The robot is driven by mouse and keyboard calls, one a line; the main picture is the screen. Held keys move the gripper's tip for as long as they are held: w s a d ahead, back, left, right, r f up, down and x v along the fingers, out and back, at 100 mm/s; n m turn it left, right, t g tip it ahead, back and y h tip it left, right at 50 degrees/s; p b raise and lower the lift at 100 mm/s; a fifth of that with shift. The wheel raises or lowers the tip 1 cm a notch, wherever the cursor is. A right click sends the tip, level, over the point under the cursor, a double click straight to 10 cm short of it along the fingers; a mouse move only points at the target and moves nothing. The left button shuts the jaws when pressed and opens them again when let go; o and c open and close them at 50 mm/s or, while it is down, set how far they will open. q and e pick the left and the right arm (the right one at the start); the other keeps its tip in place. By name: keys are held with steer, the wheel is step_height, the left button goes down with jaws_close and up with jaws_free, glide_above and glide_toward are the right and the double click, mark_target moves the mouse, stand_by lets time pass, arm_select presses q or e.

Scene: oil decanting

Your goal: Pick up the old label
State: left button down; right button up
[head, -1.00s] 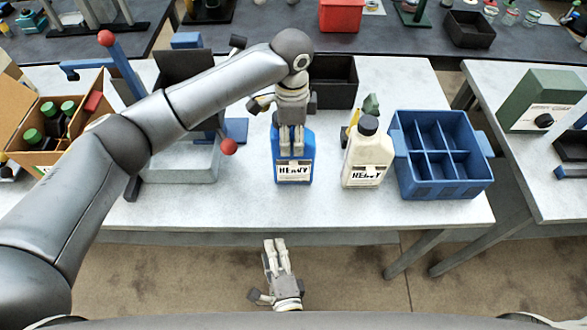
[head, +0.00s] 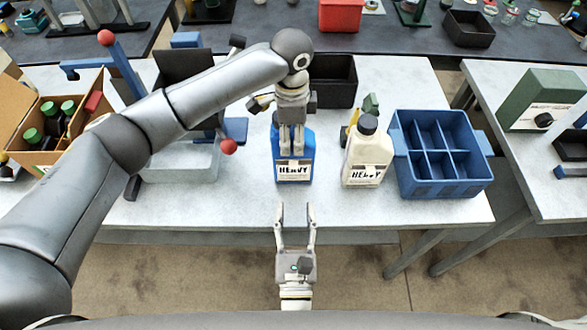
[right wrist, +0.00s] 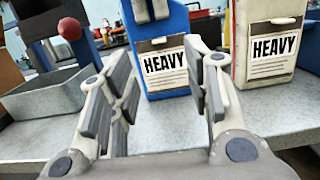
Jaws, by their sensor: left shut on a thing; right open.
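A blue bottle (head: 280,150) stands upright on the near edge of the pale table. A white label (head: 293,172) reading HEAVY is on its front; the label also shows in the right wrist view (right wrist: 165,71), its upper edge near a small tan tab. My left gripper (head: 291,150) is shut on the blue bottle's upper part from above. My right gripper (head: 296,208) is open and empty, in front of the table edge and short of the bottle. In the right wrist view its two fingers (right wrist: 160,85) spread apart on either side of the label, with a gap to it.
A cream bottle (head: 368,155) with a HEAVY label stands right of the blue one. A blue divided crate (head: 398,165) is further right. A dark bin (head: 335,80) stands behind. A grey tray (head: 180,165) and a red-knobbed lever (head: 228,147) are at left.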

glide_toward(293, 162)
steer(key=w, duration=0.1)
steer(key=shift+w+r, duration=0.15)
steer(key=shift+w, duration=1.5)
steer(key=shift+w+r, duration=0.15)
steer(key=shift+w, duration=1.5)
steer(key=shift+s, duration=0.1)
steer(key=shift+c, duration=0.3)
steer(key=shift+c, duration=1.1)
steer(key=c, duration=0.5)
